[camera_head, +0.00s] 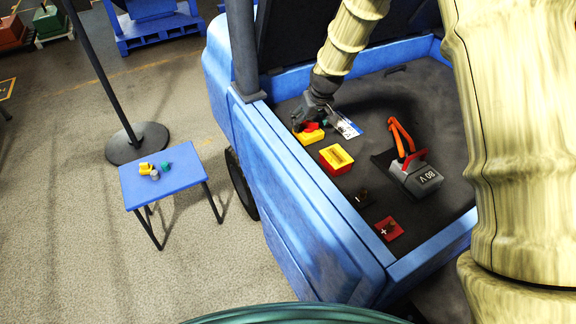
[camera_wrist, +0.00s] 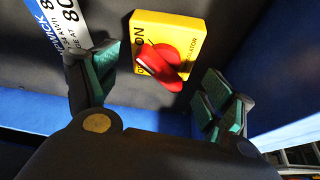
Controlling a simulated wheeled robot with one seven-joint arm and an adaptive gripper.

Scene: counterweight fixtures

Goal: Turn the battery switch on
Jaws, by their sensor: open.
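The battery switch is a yellow box marked ISOLATOR (camera_wrist: 190,32) with a red rotary knob (camera_wrist: 160,68) on its face, in the wrist view at top centre. In the head view the yellow box (camera_head: 304,137) sits in the far left part of the vehicle's dark bay, partly hidden by my gripper. My gripper (camera_wrist: 160,90) is open, with green-padded fingers left and right of the knob. It looks empty, and I cannot tell whether any finger touches the knob.
A red and yellow box (camera_head: 336,158), a grey 80 V connector with orange handle (camera_head: 416,177) and a red plus terminal (camera_head: 389,229) are in the bay. The blue bay wall (camera_wrist: 285,70) is close on the right. A printed label (camera_wrist: 62,22) lies left. A blue table (camera_head: 180,181) stands outside.

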